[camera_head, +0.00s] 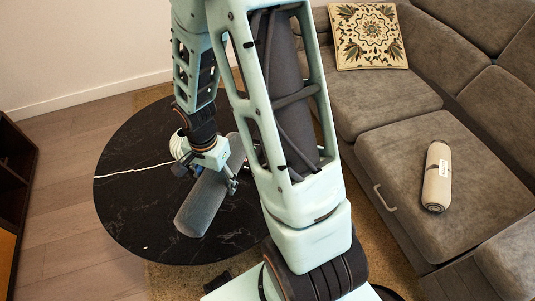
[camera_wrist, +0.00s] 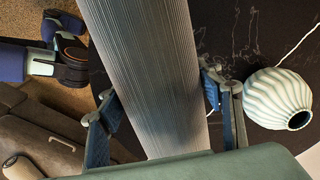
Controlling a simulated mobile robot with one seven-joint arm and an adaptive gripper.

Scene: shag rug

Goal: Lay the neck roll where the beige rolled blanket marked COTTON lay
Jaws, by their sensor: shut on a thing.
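The neck roll (camera_head: 204,203) is a long grey cylinder over the black round table. In the wrist view the neck roll (camera_wrist: 150,70) looks finely ribbed and runs between the two blue finger pads. My gripper (camera_head: 214,180) is shut around its middle; I cannot tell whether the roll touches the table. The beige rolled blanket (camera_head: 437,180) lies on the sofa seat at the right, with a white label too small to read. A pale rounded end (camera_wrist: 17,168) at the lower left of the wrist view looks like this blanket.
The black marble-look table (camera_head: 125,210) carries a white ribbed vase (camera_wrist: 278,98), close beside my right finger in the wrist view. A white cord (camera_head: 130,171) crosses the tabletop. The grey sofa (camera_head: 385,140) holds a floral cushion (camera_head: 367,37); its seat around the blanket is free.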

